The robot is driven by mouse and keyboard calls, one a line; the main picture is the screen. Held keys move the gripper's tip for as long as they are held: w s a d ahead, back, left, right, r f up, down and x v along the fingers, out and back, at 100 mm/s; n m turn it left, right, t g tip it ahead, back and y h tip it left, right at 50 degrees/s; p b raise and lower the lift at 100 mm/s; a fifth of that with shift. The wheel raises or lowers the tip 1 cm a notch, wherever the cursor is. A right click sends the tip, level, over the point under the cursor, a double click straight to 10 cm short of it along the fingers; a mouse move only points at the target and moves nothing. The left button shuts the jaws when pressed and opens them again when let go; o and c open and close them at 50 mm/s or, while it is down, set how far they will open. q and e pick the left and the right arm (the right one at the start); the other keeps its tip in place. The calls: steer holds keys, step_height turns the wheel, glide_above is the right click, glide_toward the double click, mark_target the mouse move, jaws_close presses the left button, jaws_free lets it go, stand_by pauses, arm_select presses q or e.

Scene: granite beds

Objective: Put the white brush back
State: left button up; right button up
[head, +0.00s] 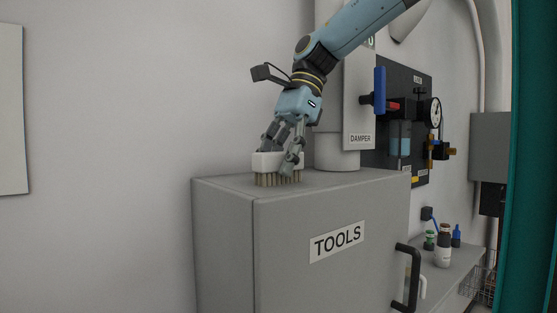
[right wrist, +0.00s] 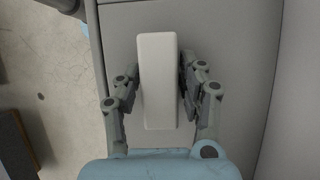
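The white brush (head: 265,161) stands bristles down on top of the grey TOOLS cabinet (head: 225,185), near its front left part. My right gripper (head: 281,160) reaches down over it, with one finger on each long side. In the right wrist view the brush's white back (right wrist: 158,80) lies between the fingers of my right gripper (right wrist: 160,75), which look pressed to its sides. The bristle tips appear to touch the cabinet top. My left gripper is not in view.
A vertical duct marked DAMPER (head: 360,139) rises from behind the cabinet top. A dark panel with a gauge (head: 432,112) hangs to the right. A black handle (head: 405,278) sits on the cabinet front. Small bottles (head: 443,245) stand on a shelf at the right.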

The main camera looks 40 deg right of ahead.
steer(key=shift+o, duration=1.1)
steer(key=shift+r, duration=0.25)
steer(key=b+v, duration=0.2)
steer(key=v, duration=0.4)
steer(key=shift+d+r, duration=0.15)
steer(key=shift+d, duration=0.05)
steer(key=shift+d+r, duration=0.15)
steer(key=shift+r, duration=0.3)
